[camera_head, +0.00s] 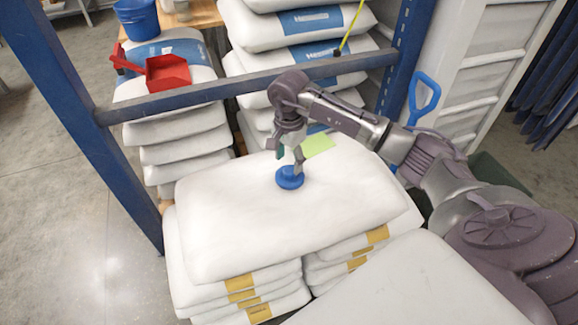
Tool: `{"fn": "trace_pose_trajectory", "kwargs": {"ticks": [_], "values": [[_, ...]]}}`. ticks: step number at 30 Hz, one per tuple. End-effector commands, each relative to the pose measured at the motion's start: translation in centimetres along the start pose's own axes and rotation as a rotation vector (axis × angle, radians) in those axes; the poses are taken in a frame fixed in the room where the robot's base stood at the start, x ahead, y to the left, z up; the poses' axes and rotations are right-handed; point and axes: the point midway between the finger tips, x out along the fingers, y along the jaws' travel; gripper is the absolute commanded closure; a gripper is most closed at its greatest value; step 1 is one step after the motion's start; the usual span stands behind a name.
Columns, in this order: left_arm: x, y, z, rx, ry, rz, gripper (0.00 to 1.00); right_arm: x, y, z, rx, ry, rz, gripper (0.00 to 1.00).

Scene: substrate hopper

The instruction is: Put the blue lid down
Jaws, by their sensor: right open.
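The blue lid (289,179) is a small round disc with a raised middle. It lies on the top white sack (240,215) of the front stack. My right gripper (289,157) points down just above the lid, with its fingers apart. The fingertips are close to the lid's top; whether they touch it I cannot tell. My left gripper is not in view.
A yellow-green sheet (317,145) lies on the sack behind the lid. A blue rack beam (230,86) crosses behind the stack. The sack's left half is clear.

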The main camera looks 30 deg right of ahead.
Motion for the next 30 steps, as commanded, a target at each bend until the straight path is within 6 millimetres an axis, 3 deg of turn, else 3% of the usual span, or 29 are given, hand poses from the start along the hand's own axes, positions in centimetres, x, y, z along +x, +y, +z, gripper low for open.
{"fn": "trace_pose_trajectory", "kwargs": {"ticks": [1,6,12,30], "values": [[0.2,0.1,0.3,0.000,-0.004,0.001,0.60,-1.5,-0.1,-0.1,-0.001,0.002,-0.005,0.40],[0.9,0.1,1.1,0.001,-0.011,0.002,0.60,-5.0,-0.1,-0.1,0.000,0.001,-0.004,0.40],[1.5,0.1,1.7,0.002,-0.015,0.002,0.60,-7.5,0.0,0.0,-0.001,0.000,-0.001,0.40],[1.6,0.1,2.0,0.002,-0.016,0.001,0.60,-8.1,0.0,0.0,0.000,0.000,0.001,0.40]]}}
